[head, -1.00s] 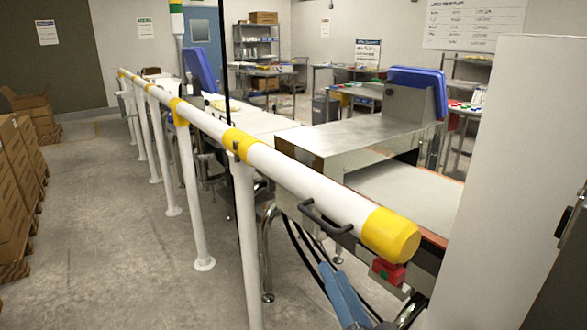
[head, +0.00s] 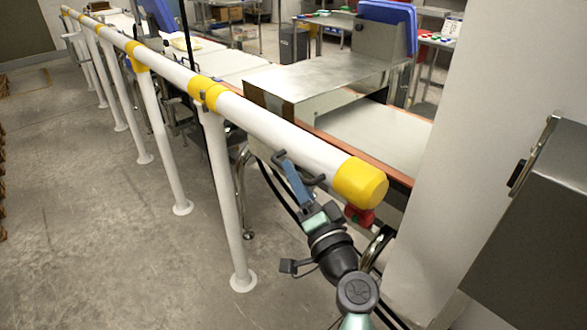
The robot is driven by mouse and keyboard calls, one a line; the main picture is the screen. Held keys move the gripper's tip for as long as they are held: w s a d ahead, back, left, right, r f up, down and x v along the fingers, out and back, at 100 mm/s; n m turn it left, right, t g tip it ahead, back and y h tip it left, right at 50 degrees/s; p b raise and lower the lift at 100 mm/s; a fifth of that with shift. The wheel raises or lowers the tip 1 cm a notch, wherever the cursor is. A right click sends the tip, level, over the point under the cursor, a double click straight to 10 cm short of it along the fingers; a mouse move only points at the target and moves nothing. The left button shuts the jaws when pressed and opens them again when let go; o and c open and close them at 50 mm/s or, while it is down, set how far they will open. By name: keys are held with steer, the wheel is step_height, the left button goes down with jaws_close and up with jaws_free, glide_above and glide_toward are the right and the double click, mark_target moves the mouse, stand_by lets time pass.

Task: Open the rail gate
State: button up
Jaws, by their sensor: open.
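The rail gate (head: 285,138) is a white horizontal bar with a yellow end cap (head: 361,183) at its near end and a yellow band (head: 207,92) where it meets the post. It is in line with the rest of the railing. A dark handle (head: 317,181) is fixed to its side near the cap. My gripper (head: 295,178) is open at the handle, its blue fingers over the handle's middle. Only one finger shows clearly, and I cannot tell whether the handle lies between them. A red part (head: 360,215) sits just below the yellow cap.
The conveyor belt (head: 375,135) and its metal cover (head: 320,85) stand behind the rail. A white panel (head: 450,140) and a grey box (head: 535,230) are at the right. The concrete floor (head: 90,240) at left is clear.

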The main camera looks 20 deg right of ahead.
steer(key=shift+x, duration=0.8)
steer(key=shift+c, duration=0.3)
jaws_close()
stand_by(0.7)
